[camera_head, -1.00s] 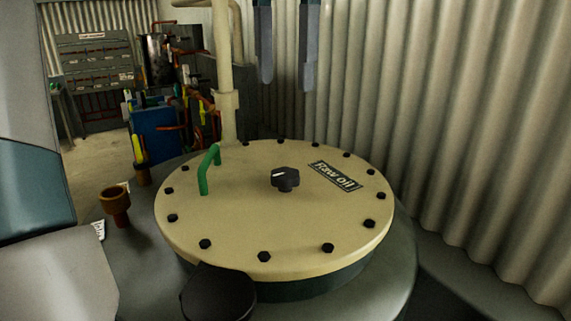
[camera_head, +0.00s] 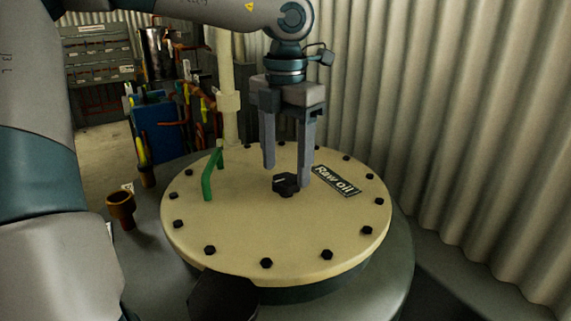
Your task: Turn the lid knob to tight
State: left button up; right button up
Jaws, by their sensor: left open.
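The lid knob (camera_head: 285,185) is a small black lobed knob with a white mark, at the middle of the round cream lid (camera_head: 240,225). My left gripper (camera_head: 286,176) points down over the lid with two grey fingers apart and nothing seen between them. Its fingertips are close to the knob, the right finger appearing just beside and above it. I cannot tell from this view whether a finger touches the knob. My right gripper is not in view.
A green handle (camera_head: 210,175) stands on the lid's left side, and black bolts ring its rim. A "Raw oil" label (camera_head: 336,181) lies right of the knob. A cream pipe (camera_head: 228,95) rises behind the lid. A corrugated wall (camera_head: 460,130) closes off the right.

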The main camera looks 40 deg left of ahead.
pick_arm(q)
jog(key=shift+f, duration=1.1)
jog(key=shift+c, duration=0.4)
jog(key=c, duration=1)
